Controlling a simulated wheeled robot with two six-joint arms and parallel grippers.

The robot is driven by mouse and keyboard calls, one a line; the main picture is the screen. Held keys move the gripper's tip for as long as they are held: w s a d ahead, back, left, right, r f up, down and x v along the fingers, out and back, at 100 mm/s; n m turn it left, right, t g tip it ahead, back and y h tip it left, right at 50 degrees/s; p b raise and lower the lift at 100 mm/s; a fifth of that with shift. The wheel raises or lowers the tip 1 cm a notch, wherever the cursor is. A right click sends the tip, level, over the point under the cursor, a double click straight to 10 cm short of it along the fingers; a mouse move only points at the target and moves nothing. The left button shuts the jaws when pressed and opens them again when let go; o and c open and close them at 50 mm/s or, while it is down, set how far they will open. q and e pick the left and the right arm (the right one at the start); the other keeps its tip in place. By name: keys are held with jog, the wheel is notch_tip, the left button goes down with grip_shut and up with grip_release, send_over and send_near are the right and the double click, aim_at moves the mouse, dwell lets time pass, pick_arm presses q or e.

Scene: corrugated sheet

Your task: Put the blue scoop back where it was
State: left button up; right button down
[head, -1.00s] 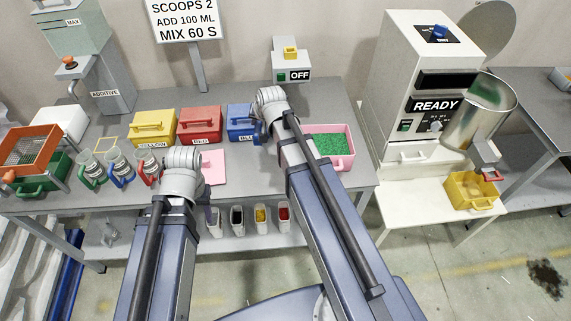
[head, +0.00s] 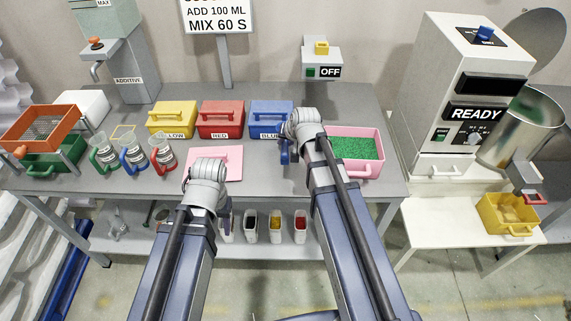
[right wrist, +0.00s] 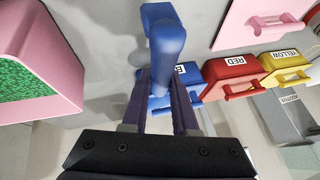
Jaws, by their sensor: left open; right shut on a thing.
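The blue scoop (right wrist: 166,42) is between the fingers of my right gripper (right wrist: 166,105), which is shut on it. In the head view a small part of the scoop (head: 284,152) shows left of my right wrist. My right gripper (head: 293,152) is mostly hidden by its own wrist there. It is in front of the blue box (head: 268,110), left of the pink bin (head: 374,136). My left gripper (head: 229,204) is open near the table's front edge, below the pink lid, and mostly hidden by its arm.
The red box (head: 220,110) and yellow box (head: 172,110) stand left of the blue one. The pink bin holds green granules; a pink lid (head: 225,165) lies flat on the table. Several beakers (head: 132,155) stand at the left. The mixer (head: 470,90) reads READY.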

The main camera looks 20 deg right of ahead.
aim_at(286, 167)
jog(key=shift+f+b, duration=3.95)
jog(key=shift+f, duration=0.45)
jog(key=shift+f, duration=0.25)
jog(key=c, duration=0.7)
grip_release()
jog(key=shift+r, duration=0.1)
jog(key=shift+p+v, duration=0.65)
jog(key=shift+v, duration=0.2)
jog(key=a+p+v, duration=0.1)
jog(key=p+v, duration=0.8)
jog(key=v, duration=0.2)
jog(key=s+a+f+n+g, duration=0.1)
jog(key=s+a+n+g, duration=0.1)
jog(key=s+a, duration=0.2)
jog(key=s+a+f+n+g+h, duration=0.1)
jog(key=s+a+n+g, duration=0.1)
jog(key=s+a, duration=0.3)
jog(key=s+a+f+n+g+h, duration=0.1)
jog(key=s+a+n+g, duration=0.2)
jog(key=s, duration=0.4)
jog(key=shift+s+a+f+n, duration=0.2)
jog(key=shift+a+f+n, duration=0.15)
jog(key=shift+a+n, duration=0.25)
